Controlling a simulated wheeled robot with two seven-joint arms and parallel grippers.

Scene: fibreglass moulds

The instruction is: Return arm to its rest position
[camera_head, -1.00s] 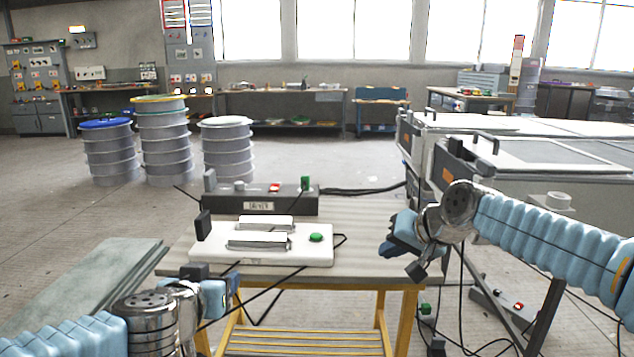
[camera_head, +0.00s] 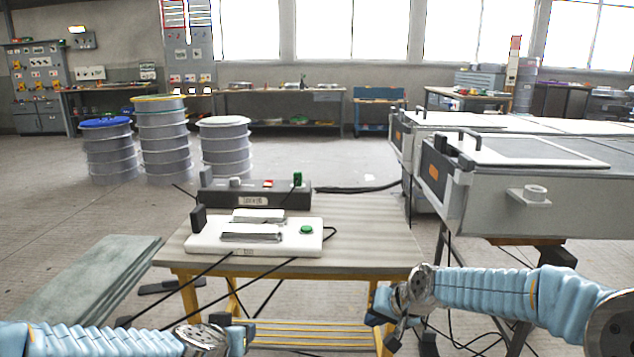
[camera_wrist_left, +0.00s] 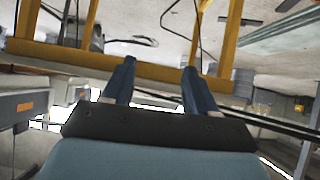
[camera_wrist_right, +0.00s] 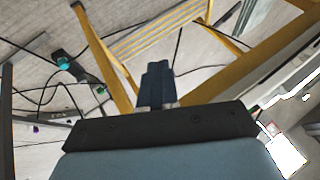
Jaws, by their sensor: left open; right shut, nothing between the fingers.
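My right gripper (camera_head: 384,318) is low at the table's front right corner in the head view, off the tabletop. In the right wrist view its two fingers (camera_wrist_right: 157,84) are together with nothing between them. My left gripper (camera_head: 240,332) is at the bottom of the head view, in front of and below the table. In the left wrist view its fingers (camera_wrist_left: 157,88) stand apart, with nothing held. Both arms reach in low from the sides.
A wooden table (camera_head: 370,235) with yellow legs bears a white device (camera_head: 285,245) and a dark control box (camera_head: 255,195). Black cables hang around the legs. A grey mould bench (camera_head: 500,205) stands at right. Greenish sheets (camera_head: 85,285) lie at left. Drums (camera_head: 165,140) stand behind.

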